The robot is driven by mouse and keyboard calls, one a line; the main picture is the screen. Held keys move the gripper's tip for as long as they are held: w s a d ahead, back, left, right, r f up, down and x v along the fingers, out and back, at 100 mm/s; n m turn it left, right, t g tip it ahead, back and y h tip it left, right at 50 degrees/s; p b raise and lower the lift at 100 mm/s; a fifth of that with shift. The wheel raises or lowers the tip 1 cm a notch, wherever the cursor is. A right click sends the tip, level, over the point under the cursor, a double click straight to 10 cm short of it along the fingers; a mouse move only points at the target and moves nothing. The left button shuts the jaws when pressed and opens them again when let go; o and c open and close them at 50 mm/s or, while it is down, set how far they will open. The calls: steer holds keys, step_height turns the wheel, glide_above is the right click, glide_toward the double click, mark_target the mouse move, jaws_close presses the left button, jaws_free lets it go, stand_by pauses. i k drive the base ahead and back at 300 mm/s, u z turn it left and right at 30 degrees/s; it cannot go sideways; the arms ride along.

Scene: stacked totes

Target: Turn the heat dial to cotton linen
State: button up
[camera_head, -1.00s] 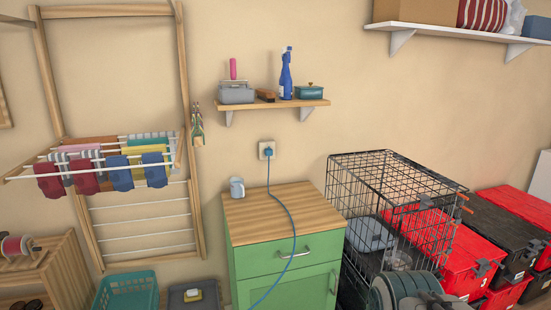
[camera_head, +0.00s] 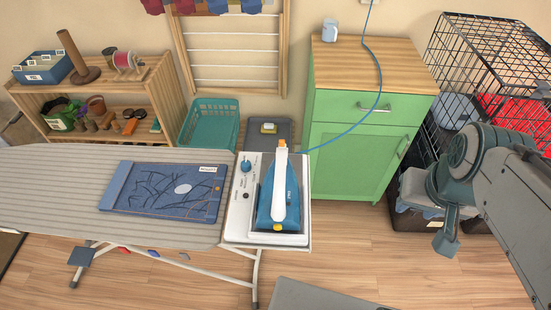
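A blue dial (camera_head: 246,166) sits at the upper left of a white iron stand (camera_head: 238,221). It looks like the heat dial. Small markings are around and below it, too small to read, so its setting cannot be told. A blue and white iron (camera_head: 279,197) rests on the stand, to the right of the dial. The stand is at the right end of the ironing board (camera_head: 60,205). My gripper (camera_head: 446,243) appears to be the end part hanging at the right, well apart from the dial. I cannot make out its fingers.
Folded denim (camera_head: 165,192) lies on the board left of the stand. A blue cord (camera_head: 338,139) runs from near the iron up past the green cabinet (camera_head: 345,145). A wire crate (camera_head: 492,60) stands at the right. Wooden floor (camera_head: 360,250) shows between board and arm.

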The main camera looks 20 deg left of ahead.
mark_target(246, 166)
steer(key=k, duration=0.6)
steer(key=u, duration=1)
steer(key=i, duration=0.5)
steer(key=z, duration=0.05)
